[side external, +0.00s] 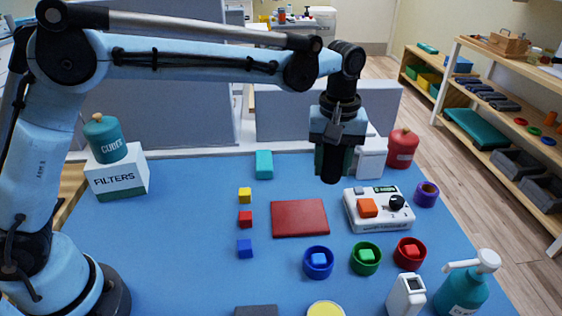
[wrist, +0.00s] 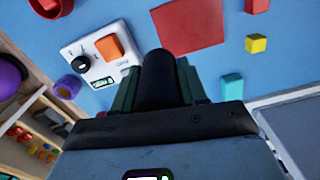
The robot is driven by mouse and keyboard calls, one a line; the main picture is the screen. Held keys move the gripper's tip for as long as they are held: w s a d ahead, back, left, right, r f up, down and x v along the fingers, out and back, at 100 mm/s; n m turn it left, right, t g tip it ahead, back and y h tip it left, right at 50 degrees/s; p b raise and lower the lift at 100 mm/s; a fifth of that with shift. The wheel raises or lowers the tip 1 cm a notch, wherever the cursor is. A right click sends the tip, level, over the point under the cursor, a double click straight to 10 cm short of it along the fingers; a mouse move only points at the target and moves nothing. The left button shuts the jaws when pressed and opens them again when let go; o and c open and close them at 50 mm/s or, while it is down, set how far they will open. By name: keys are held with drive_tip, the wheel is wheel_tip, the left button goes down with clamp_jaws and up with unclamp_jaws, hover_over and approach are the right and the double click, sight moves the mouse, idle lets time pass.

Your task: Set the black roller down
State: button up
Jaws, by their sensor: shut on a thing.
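The black roller (side external: 332,174) is held in my gripper (side external: 334,154), its dark end pointing down, above the blue table (side external: 190,250). In the side view it hangs over the area behind the red mat (side external: 300,218) and the white device (side external: 378,209), clear of the table surface. In the wrist view the roller (wrist: 160,78) stands between the two green-grey fingers of my gripper (wrist: 160,96), which are shut on it. The red mat (wrist: 188,25) and the white device (wrist: 100,52) show beyond it. The roller's upper part is hidden by the fingers.
Yellow (side external: 245,195), red (side external: 245,219) and blue (side external: 244,248) cubes lie left of the mat, a teal block (side external: 264,165) behind. Colored rings (side external: 318,263) with cubes stand in front. A red bottle (side external: 402,148) and purple ring (side external: 426,194) are right. The left table area is clear.

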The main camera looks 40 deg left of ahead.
drive_tip(key=w+a+f, duration=0.2)
drive_tip(key=a, duration=0.1)
drive_tip(key=w+a+f, duration=0.5)
drive_tip(key=w+a, duration=0.1)
drive_tip(key=shift+f, duration=0.2)
drive_tip(key=shift+s+f, duration=0.1)
drive_tip(key=shift+f, duration=1.8)
drive_tip(key=shift+f, duration=0.2)
drive_tip(key=o, duration=1.1)
drive_tip(key=shift+r, duration=0.15)
